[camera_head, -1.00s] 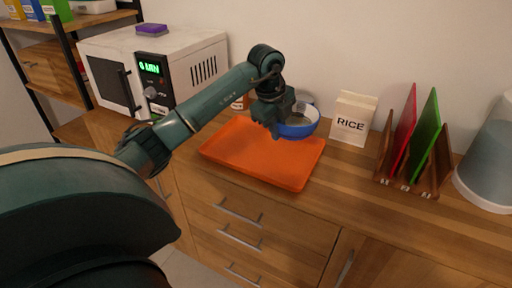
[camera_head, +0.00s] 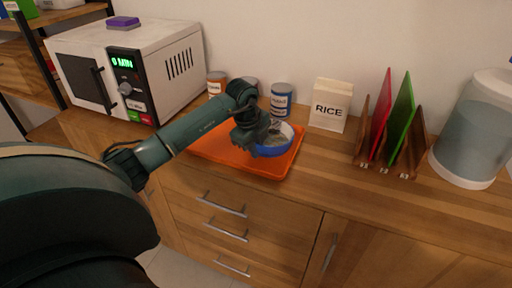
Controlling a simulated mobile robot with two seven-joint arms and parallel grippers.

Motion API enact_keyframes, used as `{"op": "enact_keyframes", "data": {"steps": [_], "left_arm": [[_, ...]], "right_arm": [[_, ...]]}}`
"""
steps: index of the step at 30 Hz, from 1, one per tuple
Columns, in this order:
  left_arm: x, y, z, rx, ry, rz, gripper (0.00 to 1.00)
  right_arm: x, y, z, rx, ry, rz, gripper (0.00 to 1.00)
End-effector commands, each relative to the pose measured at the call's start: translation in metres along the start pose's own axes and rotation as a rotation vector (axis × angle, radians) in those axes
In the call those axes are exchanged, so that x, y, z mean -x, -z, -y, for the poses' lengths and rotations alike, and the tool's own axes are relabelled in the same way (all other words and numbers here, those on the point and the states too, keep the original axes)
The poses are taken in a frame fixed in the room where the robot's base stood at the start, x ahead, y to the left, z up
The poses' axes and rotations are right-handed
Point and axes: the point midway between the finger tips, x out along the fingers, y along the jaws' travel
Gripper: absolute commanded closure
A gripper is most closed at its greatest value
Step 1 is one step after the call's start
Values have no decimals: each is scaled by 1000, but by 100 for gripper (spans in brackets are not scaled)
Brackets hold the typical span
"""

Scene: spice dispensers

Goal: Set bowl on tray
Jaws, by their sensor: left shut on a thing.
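The blue bowl (camera_head: 283,147) with a pale inside is over the right part of the orange tray (camera_head: 222,153). My left gripper (camera_head: 262,147) is shut on the left side of the bowl and partly hides it. The bowl looks roughly upright. I cannot tell whether its base touches the tray. The tray lies flat on the wooden counter, with my left arm crossing in front of it. My right gripper is not in view.
Spice cans (camera_head: 281,97) and an orange-labelled can (camera_head: 216,84) stand behind the tray. A rice box (camera_head: 330,104), a rack with red and green boards (camera_head: 401,113) and a large clear container (camera_head: 474,130) stand to the right. A microwave (camera_head: 135,70) stands left.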

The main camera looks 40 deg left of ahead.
Motion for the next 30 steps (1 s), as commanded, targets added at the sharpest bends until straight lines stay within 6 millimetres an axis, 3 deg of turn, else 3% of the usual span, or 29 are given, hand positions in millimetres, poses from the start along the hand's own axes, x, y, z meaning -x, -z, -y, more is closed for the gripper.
{"op": "enact_keyframes", "data": {"steps": [5,6,14,23,30], "left_arm": [[-2,0,0,0,3,0,100],[-3,0,-1,0,-1,0,86],[-2,0,-1,0,-1,0,66],[3,0,1,0,1,0,66],[43,-1,1,-1,5,1,66]], "right_arm": [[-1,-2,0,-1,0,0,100],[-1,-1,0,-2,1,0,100],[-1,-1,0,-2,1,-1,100],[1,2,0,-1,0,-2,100],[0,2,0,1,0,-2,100]]}}
